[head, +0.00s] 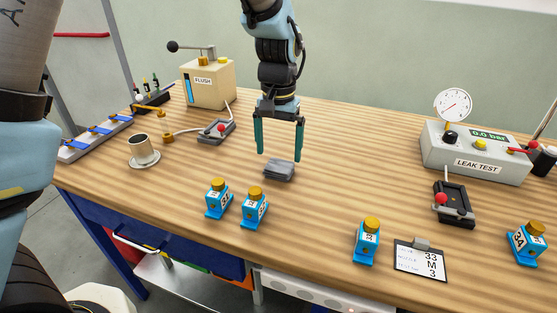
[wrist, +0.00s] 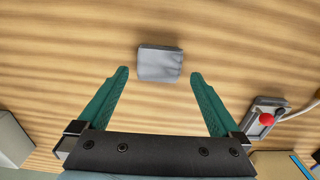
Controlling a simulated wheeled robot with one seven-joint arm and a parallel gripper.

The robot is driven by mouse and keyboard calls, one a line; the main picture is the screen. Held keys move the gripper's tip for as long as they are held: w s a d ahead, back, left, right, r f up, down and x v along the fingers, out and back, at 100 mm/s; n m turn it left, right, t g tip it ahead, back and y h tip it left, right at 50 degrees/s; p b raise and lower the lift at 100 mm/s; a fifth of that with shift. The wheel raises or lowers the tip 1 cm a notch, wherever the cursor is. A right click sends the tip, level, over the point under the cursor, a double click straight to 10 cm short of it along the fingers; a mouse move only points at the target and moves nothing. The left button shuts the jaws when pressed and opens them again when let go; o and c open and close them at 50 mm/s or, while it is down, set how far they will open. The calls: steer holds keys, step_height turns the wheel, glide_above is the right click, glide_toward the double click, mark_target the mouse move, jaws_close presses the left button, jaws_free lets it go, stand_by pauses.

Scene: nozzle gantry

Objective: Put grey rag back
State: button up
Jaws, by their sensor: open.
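The grey rag (head: 279,170) lies folded on the wooden table, near its middle. My gripper (head: 279,157) is above and just behind the rag in the head view, pointing down, with its two teal fingers apart. In the wrist view the rag (wrist: 159,64) lies ahead of the open fingers (wrist: 158,75), roughly centred between them. Nothing is held between the fingers. Whether the fingertips touch the table cannot be told.
Blue nozzle blocks (head: 217,199) stand near the front edge. A flush box (head: 208,82), a clamp fixture (head: 216,131) and a metal cup (head: 142,150) are on the left. The leak test box (head: 475,152), a black fixture (head: 454,204) and a clipboard (head: 420,260) are on the right.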

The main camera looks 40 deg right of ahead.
mark_target(278, 165)
step_height(278, 165, up, 8)
steer(key=shift+b, duration=0.4)
steer(key=shift+r, duration=0.1)
steer(key=w+a+f+n, duration=0.2)
steer(key=w+a+n, duration=0.3)
steer(key=a, duration=1)
steer(key=w+a+f+n, duration=0.2)
steer(key=w+a, duration=0.5)
steer(key=a, duration=0.8)
steer(key=s+a+f+n+t, duration=0.1)
steer(key=s+a+f+n, duration=0.1)
steer(key=a, duration=0.9)
steer(key=shift+s+n+t, duration=0.3)
steer(key=shift+s+n, duration=0.15)
steer(key=shift+n, duration=0.15)
steer(key=shift+f, duration=0.1)
